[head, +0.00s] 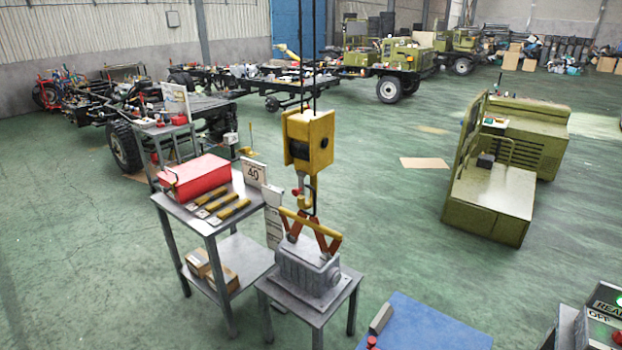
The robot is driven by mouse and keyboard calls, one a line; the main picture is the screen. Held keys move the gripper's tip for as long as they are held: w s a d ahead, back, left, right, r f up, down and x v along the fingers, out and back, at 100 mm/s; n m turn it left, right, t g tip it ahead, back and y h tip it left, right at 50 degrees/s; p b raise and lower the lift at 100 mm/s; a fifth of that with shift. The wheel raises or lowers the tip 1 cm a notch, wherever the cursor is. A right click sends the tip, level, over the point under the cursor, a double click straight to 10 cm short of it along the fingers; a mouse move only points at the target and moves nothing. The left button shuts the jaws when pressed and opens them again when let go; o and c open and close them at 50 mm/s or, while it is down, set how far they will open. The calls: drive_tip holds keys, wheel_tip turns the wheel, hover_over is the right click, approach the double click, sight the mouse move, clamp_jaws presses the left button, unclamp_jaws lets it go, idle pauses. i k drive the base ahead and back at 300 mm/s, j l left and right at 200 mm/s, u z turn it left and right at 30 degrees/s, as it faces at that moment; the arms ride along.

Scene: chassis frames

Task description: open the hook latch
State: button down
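A yellow hook block (307,140) hangs on dark cables in the middle of the head view. Below it hangs a yellow hook (312,192) with a small red part (297,191) at its left side, which may be the latch. It is too small to tell whether the latch is open or shut. Under the hook, a yellow lifting bar with orange-red legs (327,238) stands on a grey cast housing (306,268). I cannot tell whether the hook carries the bar. My gripper is not in view.
The housing rests on a small grey table (345,290). To its left, a trolley (212,226) bears a red box (196,177) and yellow-handled tools. A blue surface (430,328) is in front, a control box (603,318) at lower right.

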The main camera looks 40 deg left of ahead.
sight(295, 192)
drive_tip(key=i+j, duration=0.1)
drive_tip(key=j, duration=1.75)
drive_tip(key=i+j, duration=0.15)
drive_tip(key=j, duration=0.8)
drive_tip(key=i+j, duration=0.1)
drive_tip(key=j, duration=1.75)
drive_tip(key=i+j, duration=0.15)
drive_tip(key=j, duration=0.8)
drive_tip(key=i+j, duration=0.1)
drive_tip(key=j, duration=0.8)
